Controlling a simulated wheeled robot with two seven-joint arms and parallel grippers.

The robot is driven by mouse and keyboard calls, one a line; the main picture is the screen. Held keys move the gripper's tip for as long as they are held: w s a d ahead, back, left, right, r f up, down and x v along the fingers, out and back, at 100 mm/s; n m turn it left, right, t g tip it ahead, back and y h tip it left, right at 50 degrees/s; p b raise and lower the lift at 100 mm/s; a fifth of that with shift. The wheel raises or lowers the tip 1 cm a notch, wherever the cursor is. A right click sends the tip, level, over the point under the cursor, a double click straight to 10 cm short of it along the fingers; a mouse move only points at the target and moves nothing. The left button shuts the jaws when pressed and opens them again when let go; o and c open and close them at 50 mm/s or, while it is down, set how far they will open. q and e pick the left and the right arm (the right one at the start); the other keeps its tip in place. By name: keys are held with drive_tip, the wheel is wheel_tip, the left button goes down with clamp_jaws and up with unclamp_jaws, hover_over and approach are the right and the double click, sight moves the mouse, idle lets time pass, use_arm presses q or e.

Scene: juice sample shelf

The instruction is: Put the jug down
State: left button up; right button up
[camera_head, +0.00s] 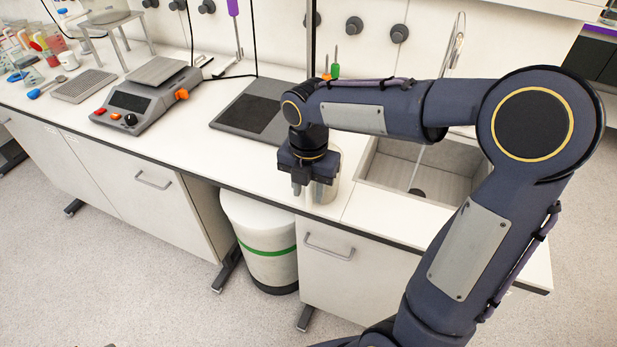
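My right gripper (298,184) points down over the front edge of the white counter (215,122), left of the sink. A clear, greyish jug (328,188) shows just right of and behind the gripper, near the counter's front edge. My gripper and wrist hide much of the jug. I cannot tell whether the fingers are closed on its handle or whether its base touches the counter. My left gripper is not in view.
A sink (425,172) with a tap (452,45) lies to the right. A dark flat plate (250,112) is left of my gripper, and a hotplate stirrer (148,95) stands farther left. A white bin (264,235) stands below the counter.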

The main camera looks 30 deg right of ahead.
wheel_tip(320, 180, up, 11)
drive_tip(key=shift+f+p, duration=0.1)
drive_tip(key=shift+p, duration=0.2)
drive_tip(key=s+f+m+t+y, duration=0.2)
drive_tip(key=s+f+m, duration=0.2)
drive_tip(key=s+m, duration=0.4)
drive_tip(key=s+a+f+m+t+y, duration=0.1)
drive_tip(key=s+f+m+t, duration=0.2)
drive_tip(key=s+m, duration=0.6)
drive_tip(key=m, duration=1.1)
drive_tip(key=shift+a+f+t+y, duration=0.15)
drive_tip(key=shift+f+t+y, duration=0.15)
drive_tip(key=shift+f+y, duration=0.1)
drive_tip(key=shift+r, duration=0.1)
drive_tip(key=shift+c, duration=0.2)
